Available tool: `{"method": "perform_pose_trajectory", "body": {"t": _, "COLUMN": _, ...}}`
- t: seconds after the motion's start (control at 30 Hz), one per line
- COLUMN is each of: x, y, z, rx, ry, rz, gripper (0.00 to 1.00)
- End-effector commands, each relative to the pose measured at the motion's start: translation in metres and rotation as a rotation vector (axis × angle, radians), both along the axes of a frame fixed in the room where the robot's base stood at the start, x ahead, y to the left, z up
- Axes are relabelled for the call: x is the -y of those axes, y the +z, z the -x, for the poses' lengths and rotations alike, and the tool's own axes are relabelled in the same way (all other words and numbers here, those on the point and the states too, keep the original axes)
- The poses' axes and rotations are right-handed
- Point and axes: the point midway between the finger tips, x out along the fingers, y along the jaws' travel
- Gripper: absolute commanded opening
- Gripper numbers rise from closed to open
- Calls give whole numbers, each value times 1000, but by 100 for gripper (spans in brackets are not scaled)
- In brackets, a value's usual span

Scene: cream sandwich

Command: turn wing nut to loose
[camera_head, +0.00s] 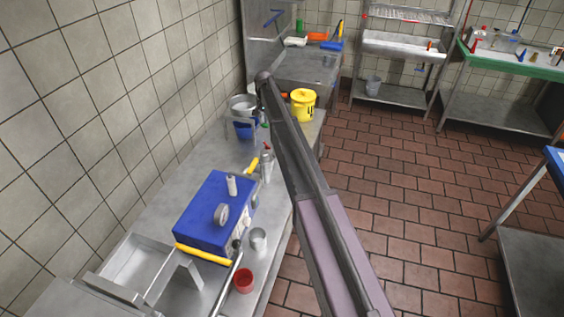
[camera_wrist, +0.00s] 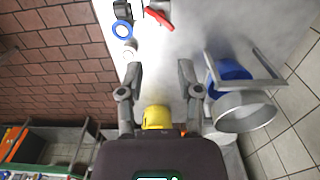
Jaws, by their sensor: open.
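I cannot make out a wing nut for certain in either view. A blue box-shaped machine (camera_head: 215,212) stands on the steel counter in the head view. In the head view my arm hides the gripper.
A grey pot (camera_wrist: 245,111) and blue container (camera_wrist: 229,77) stand right of my fingers. A yellow pot (camera_head: 303,105) stands at the counter's far end. A red cup (camera_head: 243,281) and metal cup (camera_head: 258,239) stand near the front edge. The tiled floor is clear.

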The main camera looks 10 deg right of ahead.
Motion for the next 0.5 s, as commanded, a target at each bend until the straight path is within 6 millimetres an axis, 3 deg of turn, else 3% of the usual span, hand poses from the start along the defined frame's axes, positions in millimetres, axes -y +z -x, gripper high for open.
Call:
{"method": "perform_pose_trajectory", "body": {"t": 0.2, "x": 0, "y": 24, "z": 0, "rx": 0, "ry": 0, "rz": 0, "gripper": 46}}
{"method": "perform_pose_trajectory", "body": {"t": 0.5, "x": 1, "y": 15, "z": 47, "rx": 0, "ry": 47, "rz": 0, "gripper": 46}}
